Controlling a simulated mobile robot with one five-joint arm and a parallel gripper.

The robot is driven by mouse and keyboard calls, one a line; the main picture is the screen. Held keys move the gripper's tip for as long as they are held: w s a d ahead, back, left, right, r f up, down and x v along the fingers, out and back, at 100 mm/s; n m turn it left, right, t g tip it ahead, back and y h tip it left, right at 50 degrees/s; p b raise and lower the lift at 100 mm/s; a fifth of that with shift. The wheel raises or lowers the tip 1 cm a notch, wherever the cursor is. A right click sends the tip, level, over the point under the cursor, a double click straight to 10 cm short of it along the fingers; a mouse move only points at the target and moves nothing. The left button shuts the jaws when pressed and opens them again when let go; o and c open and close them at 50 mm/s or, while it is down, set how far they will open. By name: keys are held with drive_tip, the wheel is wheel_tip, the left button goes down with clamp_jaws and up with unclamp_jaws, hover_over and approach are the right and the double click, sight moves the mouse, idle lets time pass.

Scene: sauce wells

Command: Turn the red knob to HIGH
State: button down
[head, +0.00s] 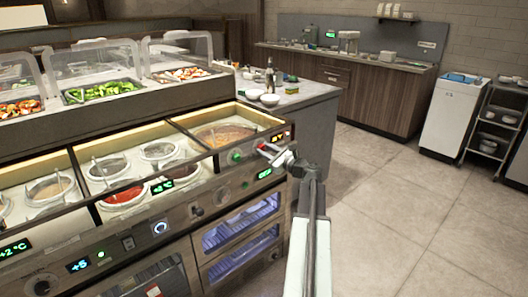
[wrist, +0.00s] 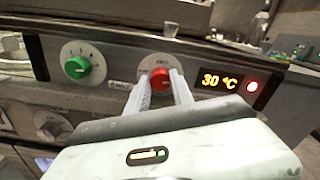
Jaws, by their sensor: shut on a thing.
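The red knob (wrist: 160,78) sits on a pale round dial on the front panel (wrist: 120,62) of the counter, seen in the wrist view. My gripper (wrist: 160,82) has its two pale fingers on either side of the knob, shut on it. The dial's markings are too small and partly covered to read, so the knob's setting cannot be told. In the head view my gripper (head: 268,151) reaches the right end of the panel, and the knob is barely visible there.
A green knob (wrist: 76,67) with a numbered dial is left of the red one. A display (wrist: 219,78) reading 30 °C and a lit red lamp (wrist: 252,86) are to the right. Sauce wells (head: 125,192) line the counter. The floor (head: 400,200) at right is clear.

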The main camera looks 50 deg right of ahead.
drive_tip(key=shift+m, duration=0.3)
idle(0.4)
drive_tip(key=c, duration=1.1)
unclamp_jaws()
drive_tip(key=s, duration=0.7)
drive_tip(key=shift+s+a, duration=0.3)
drive_tip(key=shift+s, duration=0.05)
